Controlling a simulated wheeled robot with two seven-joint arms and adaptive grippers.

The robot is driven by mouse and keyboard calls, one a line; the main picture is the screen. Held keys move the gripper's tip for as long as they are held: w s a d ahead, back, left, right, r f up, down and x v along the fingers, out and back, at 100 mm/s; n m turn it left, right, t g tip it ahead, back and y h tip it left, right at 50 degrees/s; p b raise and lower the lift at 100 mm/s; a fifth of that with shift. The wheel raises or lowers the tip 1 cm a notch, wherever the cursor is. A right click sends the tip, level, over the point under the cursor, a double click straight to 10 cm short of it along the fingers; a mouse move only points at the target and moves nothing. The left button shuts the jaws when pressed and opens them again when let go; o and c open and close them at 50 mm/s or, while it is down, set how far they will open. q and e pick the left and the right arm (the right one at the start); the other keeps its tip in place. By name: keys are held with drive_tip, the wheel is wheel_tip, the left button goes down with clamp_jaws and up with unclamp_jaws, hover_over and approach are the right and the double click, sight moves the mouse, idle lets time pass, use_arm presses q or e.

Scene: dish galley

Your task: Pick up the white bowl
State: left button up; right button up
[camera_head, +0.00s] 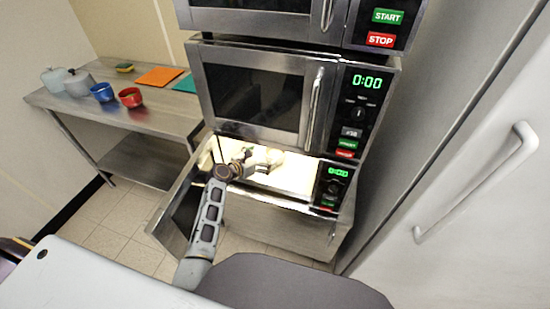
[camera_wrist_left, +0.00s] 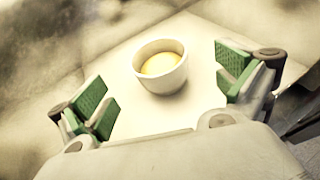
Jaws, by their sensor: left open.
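The white bowl (camera_wrist_left: 162,82) stands upright on a pale, brightly lit surface in the left wrist view, with a round yellow thing (camera_wrist_left: 160,64) inside it. My left gripper (camera_head: 264,160) reaches into the open lowest microwave (camera_head: 290,177) in the head view. In the left wrist view its green-padded fingers are wide apart, one to each side of the bowl and nearer the camera. Neither finger touches the bowl. In the head view the bowl is hard to make out behind the gripper and the glare. My right gripper is not in view.
The lowest microwave's door (camera_head: 177,215) hangs open left of my arm. Two closed microwaves stand above it; the middle one (camera_head: 255,95) is directly over the opening. A steel table (camera_head: 165,115) with pots, a blue bowl (camera_head: 103,92) and a red bowl (camera_head: 130,97) stands left.

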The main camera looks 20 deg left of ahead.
sight(275, 154)
use_arm(q)
drive_tip(key=x, duration=0.2)
drive_tip(key=shift+w+d+f, duration=0.1)
drive_tip(key=shift+w+f, duration=0.1)
drive_tip(key=shift+w, duration=0.1)
drive_tip(key=shift+b+x, duration=0.3)
drive_tip(key=shift+x, duration=0.5)
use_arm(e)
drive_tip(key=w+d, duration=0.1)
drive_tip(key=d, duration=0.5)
use_arm(q)
drive_tip(key=shift+w, duration=0.1)
drive_tip(key=shift+w+d+f, duration=0.15)
drive_tip(key=shift+w+f, duration=0.15)
drive_tip(key=shift+w, duration=0.1)
drive_tip(key=shift+w+d+f+b, duration=0.15)
drive_tip(key=shift+w+f+b, duration=0.4)
drive_tip(key=shift+w, duration=0.35)
drive_tip(key=shift+w+d+f, duration=0.2)
drive_tip(key=shift+w+d, duration=0.1)
drive_tip(key=shift+w, duration=0.25)
drive_tip(key=shift+w+d, duration=0.15)
drive_tip(key=shift+w, duration=0.15)
drive_tip(key=shift+c, duration=0.3)
drive_tip(key=c, duration=1.1)
drive_tip(key=shift+c, duration=0.2)
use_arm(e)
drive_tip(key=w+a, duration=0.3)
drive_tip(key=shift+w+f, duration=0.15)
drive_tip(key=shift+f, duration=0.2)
